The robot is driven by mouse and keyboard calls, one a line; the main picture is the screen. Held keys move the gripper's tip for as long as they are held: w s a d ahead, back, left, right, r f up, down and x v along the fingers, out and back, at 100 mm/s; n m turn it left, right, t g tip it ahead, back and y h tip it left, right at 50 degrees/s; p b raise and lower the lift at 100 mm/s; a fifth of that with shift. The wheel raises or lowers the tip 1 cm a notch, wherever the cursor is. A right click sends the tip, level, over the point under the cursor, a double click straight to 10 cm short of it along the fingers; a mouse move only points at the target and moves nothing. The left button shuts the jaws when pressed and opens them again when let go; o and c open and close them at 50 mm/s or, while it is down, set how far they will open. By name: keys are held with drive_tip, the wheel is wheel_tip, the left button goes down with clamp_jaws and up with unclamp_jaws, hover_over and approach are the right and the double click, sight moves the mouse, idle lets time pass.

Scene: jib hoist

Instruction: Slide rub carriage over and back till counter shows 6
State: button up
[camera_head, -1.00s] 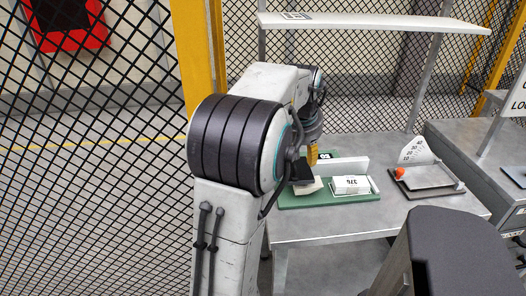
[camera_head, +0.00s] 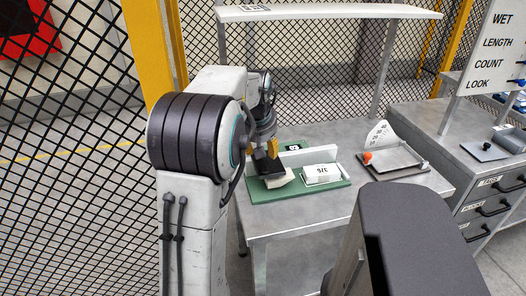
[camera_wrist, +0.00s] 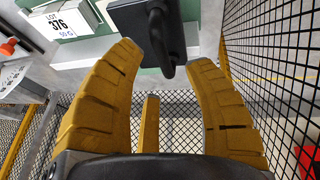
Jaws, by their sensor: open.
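The rub tester has a green base (camera_head: 330,190) on the grey table. A black rub carriage (camera_head: 267,163) sits near its left end, above a pale pad or strip (camera_head: 280,180). In the wrist view the dark carriage (camera_wrist: 143,22) has a looped black handle (camera_wrist: 160,45). My gripper (camera_head: 264,152) is right at the carriage. In the wrist view its yellow fingers (camera_wrist: 163,60) are spread open either side of the handle, with a gap. A small dark counter (camera_head: 293,147) with a white display is behind the carriage; its figure is too small to read.
A white block marked LOT 376 (camera_wrist: 60,22) lies on the base's right part. A tray with a fan-shaped scale and orange knob (camera_head: 396,158) stands to the right. A white shelf (camera_head: 325,13) hangs above; mesh fence (camera_head: 70,120) is left and behind.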

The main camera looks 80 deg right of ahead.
drive_tip(key=shift+x, duration=1.25)
drive_tip(key=shift+o, duration=0.3)
clamp_jaws()
drive_tip(key=shift+a+f, duration=0.15)
